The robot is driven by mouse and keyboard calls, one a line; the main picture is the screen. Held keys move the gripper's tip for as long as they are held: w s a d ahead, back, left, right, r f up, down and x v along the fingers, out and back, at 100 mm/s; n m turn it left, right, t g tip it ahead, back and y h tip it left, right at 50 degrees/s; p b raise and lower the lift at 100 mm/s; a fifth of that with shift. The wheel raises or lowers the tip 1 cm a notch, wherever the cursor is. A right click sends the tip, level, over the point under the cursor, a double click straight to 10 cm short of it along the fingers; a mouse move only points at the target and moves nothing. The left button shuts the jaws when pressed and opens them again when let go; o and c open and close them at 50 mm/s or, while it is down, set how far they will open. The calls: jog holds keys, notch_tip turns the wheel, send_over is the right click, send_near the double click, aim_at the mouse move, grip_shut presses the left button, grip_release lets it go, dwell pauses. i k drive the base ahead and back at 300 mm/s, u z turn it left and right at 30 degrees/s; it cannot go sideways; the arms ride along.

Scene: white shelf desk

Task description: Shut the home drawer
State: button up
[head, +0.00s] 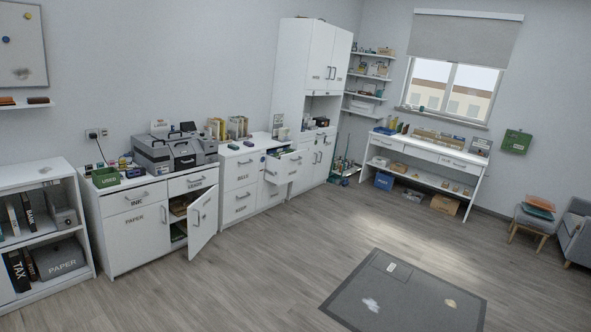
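A white cabinet (239,187) stands by the back wall, left of the tall white cupboard. At its upper right a drawer (285,168) is pulled out, with a grey handle on its front and things inside. Its label is too small to read, so I cannot tell whether it is the home drawer. Drawers marked BILLS and KEEP at its left are shut. My gripper is not in view.
A white cabinet (131,224) with a printer on top has its lower right door (203,222) swung open into the room. A dark grey mat (405,290) lies on the wooden floor. The floor between cabinets and mat is clear. A stool and armchair stand far right.

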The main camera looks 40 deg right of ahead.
aim_at(290, 167)
jog(key=z, duration=0.5)
jog(key=i, duration=2)
jog(key=z, duration=0.85)
jog(key=i, duration=2.95)
jog(key=u, duration=0.05)
jog(key=i, duration=1.55)
jog(key=u, duration=0.45)
jog(key=i, duration=1)
jog(key=u, duration=0.2)
